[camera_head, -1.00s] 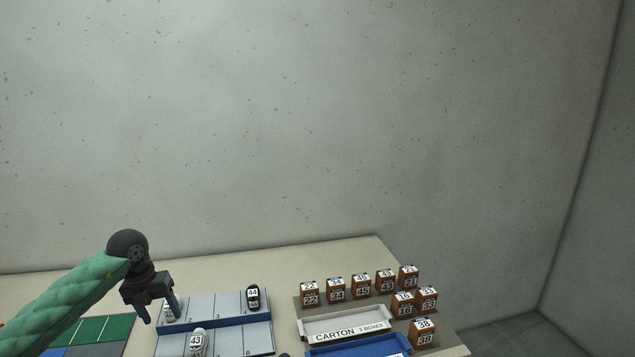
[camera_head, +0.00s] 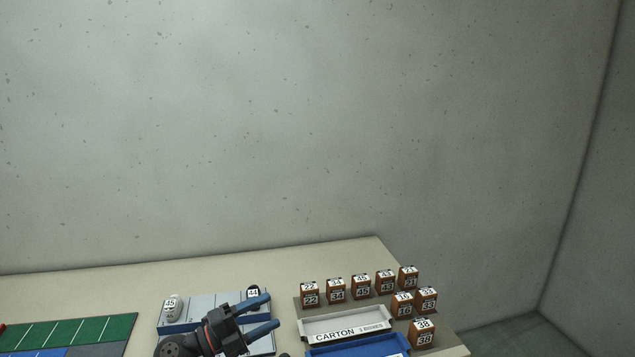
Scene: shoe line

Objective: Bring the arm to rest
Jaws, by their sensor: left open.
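My left gripper (camera_head: 262,313) is low in the head view, its two blue fingers apart and pointing right, with nothing between them. It is in front of the grey and blue rack (camera_head: 203,305) and hides much of it. Only the wrist and gripper of that arm show at the bottom edge. My right gripper is not clearly in view.
Several brown numbered boxes (camera_head: 362,289) stand at the table's right end. A white carton tray (camera_head: 345,327) and a blue tray (camera_head: 358,346) lie in front of them. A green mat (camera_head: 80,331) lies at the left. The table's back strip (camera_head: 120,281) is clear.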

